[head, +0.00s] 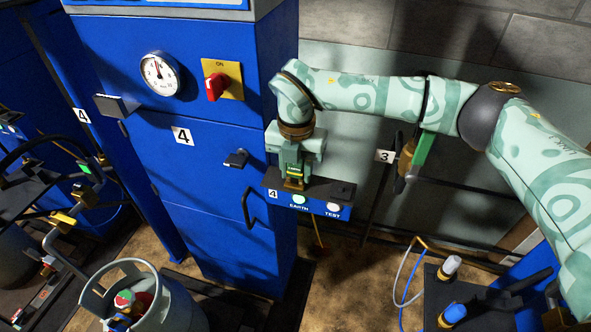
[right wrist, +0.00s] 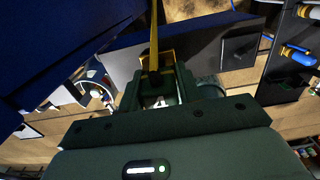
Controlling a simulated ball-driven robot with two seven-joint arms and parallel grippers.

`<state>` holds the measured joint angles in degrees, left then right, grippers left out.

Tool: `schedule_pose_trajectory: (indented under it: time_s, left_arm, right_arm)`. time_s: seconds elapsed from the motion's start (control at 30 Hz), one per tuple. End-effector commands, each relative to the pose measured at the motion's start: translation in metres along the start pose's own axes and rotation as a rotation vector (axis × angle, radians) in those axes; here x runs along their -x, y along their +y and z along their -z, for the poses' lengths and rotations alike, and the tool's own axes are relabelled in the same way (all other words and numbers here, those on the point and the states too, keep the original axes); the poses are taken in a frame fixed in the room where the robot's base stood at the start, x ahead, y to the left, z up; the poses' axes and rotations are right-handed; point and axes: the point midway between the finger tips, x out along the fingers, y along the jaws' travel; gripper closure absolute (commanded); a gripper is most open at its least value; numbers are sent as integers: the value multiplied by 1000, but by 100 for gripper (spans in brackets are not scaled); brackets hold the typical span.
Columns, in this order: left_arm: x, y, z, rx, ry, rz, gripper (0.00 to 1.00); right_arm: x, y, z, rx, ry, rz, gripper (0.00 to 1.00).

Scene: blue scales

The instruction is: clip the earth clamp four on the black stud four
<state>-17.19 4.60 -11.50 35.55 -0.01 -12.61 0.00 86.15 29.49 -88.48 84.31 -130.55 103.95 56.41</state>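My right gripper (head: 294,182) points down over the dark ledge of the small box marked 4, on the blue cabinet's right side. Its fingers are closed around a brass-coloured piece that looks like earth clamp four (head: 293,186). In the right wrist view the brass clamp (right wrist: 157,62) sits between the fingers of the gripper (right wrist: 160,88), and a yellow strap or cable (right wrist: 154,30) runs away from it. I cannot make out black stud four; the gripper and clamp cover that part of the ledge. My left gripper is not in view.
The box front has a green-lit EARTH lamp (head: 300,199) and a pale TEST lamp (head: 333,207). The blue cabinet (head: 190,190) carries a gauge (head: 160,72) and a red switch (head: 216,85). A green and brass clamp (head: 412,156) hangs by label 3 (head: 385,156). A grey cylinder (head: 165,305) stands below.

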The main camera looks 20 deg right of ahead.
Motion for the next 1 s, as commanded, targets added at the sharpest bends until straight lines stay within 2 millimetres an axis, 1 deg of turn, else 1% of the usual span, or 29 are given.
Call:
schedule_pose_trajectory:
  time_s: [0.17,1.0]
  left_arm:
    - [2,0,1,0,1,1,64]
    - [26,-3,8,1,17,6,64]
  right_arm:
    - [3,0,0,0,-1,-1,100]
    - [37,0,0,0,-2,-1,100]
